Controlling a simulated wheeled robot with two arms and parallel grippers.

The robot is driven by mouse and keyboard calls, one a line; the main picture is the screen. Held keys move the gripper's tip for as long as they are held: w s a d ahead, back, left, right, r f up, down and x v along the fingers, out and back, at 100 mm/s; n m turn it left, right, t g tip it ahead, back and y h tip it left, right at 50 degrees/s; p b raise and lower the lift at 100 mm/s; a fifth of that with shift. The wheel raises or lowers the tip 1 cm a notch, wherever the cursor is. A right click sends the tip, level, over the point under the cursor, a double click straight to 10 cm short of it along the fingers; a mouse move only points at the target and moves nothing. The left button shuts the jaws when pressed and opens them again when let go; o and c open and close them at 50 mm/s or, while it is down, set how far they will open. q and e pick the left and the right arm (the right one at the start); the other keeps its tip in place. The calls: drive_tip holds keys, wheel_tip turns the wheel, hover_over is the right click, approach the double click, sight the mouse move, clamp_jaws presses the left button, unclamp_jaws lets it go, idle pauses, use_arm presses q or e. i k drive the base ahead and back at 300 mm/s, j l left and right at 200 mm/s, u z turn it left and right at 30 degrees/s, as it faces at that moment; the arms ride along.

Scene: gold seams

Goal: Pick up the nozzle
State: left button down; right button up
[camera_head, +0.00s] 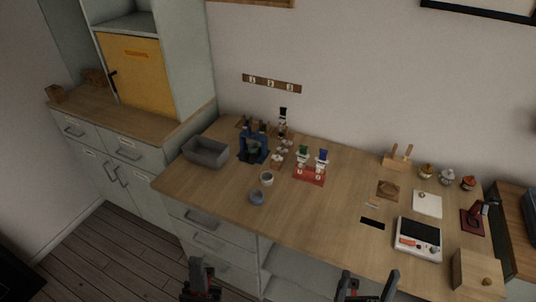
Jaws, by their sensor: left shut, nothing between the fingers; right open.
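I cannot pick out the nozzle for certain. Small pale pieces (280,149) lie between a blue holder (252,150) and a red stand (309,175) with a green-topped and a blue-topped tube; they are too small to identify. My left gripper (201,278) is shut and empty in front of the worktop, at the bottom of the view. My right gripper (367,284) is open and empty at the bottom edge, further right. Both are well apart from the things on the worktop.
The wooden worktop (225,190) holds a grey bin (206,151), a white cup (267,178), a grey-blue rounded object (257,197), a scale-like device (418,239) and a wooden box (478,272).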

sight(277, 157)
drive_tip(key=i+j+z, duration=0.1)
drive_tip(key=j, duration=0.3)
drive_tip(key=i+j+z, duration=0.15)
drive_tip(key=j, duration=0.3)
drive_tip(key=i+j+z, duration=0.1)
drive_tip(key=j, duration=0.3)
drive_tip(key=i+j+z, duration=0.15)
drive_tip(key=j, duration=0.3)
